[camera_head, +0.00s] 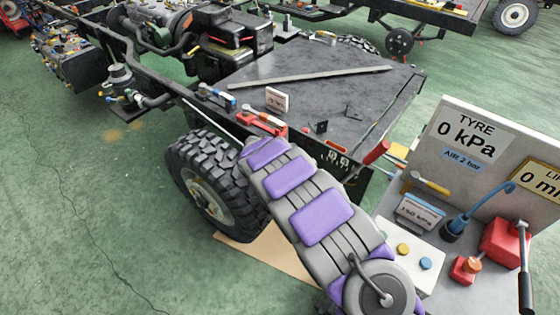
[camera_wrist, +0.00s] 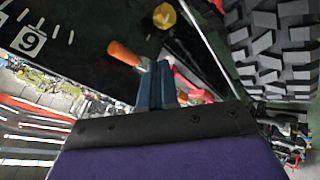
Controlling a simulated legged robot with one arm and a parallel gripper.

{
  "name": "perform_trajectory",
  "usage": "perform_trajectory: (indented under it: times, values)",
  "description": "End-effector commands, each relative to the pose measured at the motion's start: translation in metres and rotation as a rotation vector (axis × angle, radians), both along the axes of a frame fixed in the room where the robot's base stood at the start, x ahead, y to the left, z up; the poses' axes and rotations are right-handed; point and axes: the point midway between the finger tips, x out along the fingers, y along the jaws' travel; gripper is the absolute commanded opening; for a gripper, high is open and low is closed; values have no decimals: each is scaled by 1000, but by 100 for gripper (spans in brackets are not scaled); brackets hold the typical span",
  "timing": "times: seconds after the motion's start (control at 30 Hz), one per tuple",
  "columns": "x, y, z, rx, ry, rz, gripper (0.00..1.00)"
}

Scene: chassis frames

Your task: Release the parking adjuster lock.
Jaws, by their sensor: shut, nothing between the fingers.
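My gripper (camera_wrist: 156,72) shows in the wrist view as two blue fingers close together, empty. Just left of the fingertips is an orange handle (camera_wrist: 126,53), with a pale stub at its right end. Above them is a yellow knob (camera_wrist: 164,16) on a dark panel. I cannot tell which of these, if either, is the parking adjuster lock, nor whether the fingertips touch the handle. In the head view my purple and grey arm reaches toward the dark chassis deck (camera_head: 310,75) beside the wheel, and hides my gripper and that area.
A large tyre (camera_head: 215,185) stands left of my arm; it also shows at upper right in the wrist view (camera_wrist: 270,45). A grey bench (camera_head: 400,225) at right carries a gauge board, a red box and a lever. Green floor at left is clear.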

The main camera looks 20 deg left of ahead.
Motion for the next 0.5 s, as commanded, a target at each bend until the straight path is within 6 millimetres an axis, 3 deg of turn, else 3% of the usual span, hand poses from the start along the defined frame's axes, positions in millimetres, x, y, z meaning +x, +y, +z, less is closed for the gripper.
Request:
perform_trajectory:
  times: [0.2,0.5]
  values:
    - [-21,5,23,-8,2,0,0]
    - [-31,7,33,-8,2,0,0]
